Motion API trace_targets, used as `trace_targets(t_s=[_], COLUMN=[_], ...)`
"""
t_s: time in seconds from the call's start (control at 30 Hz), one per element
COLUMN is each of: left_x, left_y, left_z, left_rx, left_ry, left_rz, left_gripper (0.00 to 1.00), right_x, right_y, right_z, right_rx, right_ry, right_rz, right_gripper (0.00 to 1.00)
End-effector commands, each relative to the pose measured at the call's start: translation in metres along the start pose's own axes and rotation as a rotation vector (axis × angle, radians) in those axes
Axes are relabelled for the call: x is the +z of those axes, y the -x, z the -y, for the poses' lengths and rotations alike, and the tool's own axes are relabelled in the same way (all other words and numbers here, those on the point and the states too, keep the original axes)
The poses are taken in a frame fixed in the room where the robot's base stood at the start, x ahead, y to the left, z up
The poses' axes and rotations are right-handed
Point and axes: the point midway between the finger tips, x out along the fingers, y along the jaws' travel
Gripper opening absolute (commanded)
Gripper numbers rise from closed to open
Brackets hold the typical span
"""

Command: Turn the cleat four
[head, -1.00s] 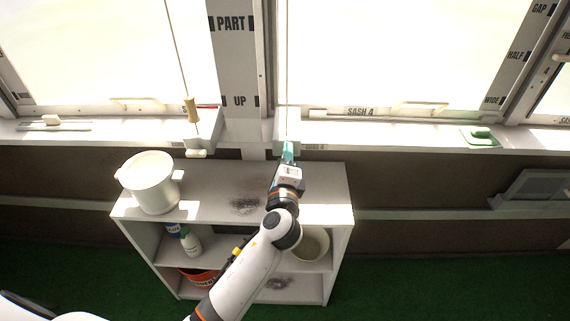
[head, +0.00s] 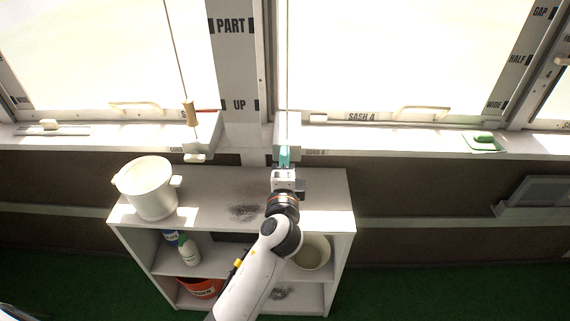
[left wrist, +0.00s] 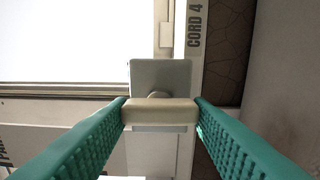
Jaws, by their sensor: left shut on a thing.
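Cleat four shows in the left wrist view as a cream crossbar (left wrist: 160,112) on a short round post in front of a grey-green plate (left wrist: 160,74), beside the "CORD 4" label (left wrist: 195,27). My left gripper (left wrist: 161,105) has its two teal ribbed fingers at either end of the crossbar, shut on it. The bar lies level across that picture. In the head view my left gripper (head: 284,156) reaches up to the white block (head: 288,136) under the cord at the sill, and its fingers hide the cleat. My right gripper is not in view.
A white shelf unit (head: 330,212) stands below the sill, with a white bucket (head: 150,190) on its top at left. Another cleat (head: 195,158) and a cord with a wooden toggle (head: 191,113) are to the left. Sash 4 (head: 362,117) is at right.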

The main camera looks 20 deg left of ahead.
Motion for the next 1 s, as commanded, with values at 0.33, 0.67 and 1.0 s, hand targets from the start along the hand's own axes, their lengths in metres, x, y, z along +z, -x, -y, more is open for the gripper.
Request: trace_targets(t_s=[0.33, 0.67, 1.0], left_x=[0.000, 0.001, 0.000], left_y=[0.000, 0.015, 0.086], left_z=[0.001, 0.002, 0.004], left_rx=[-0.002, -0.003, -0.006], left_ry=[0.002, 0.002, 0.003], left_rz=[-0.001, 0.002, 0.000], left_gripper=[0.67, 0.67, 0.67], right_x=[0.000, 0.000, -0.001], right_y=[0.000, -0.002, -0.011], right_z=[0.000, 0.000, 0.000], right_rx=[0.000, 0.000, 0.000], right_ry=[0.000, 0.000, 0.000], right_rz=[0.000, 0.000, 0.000], right_gripper=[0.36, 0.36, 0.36])
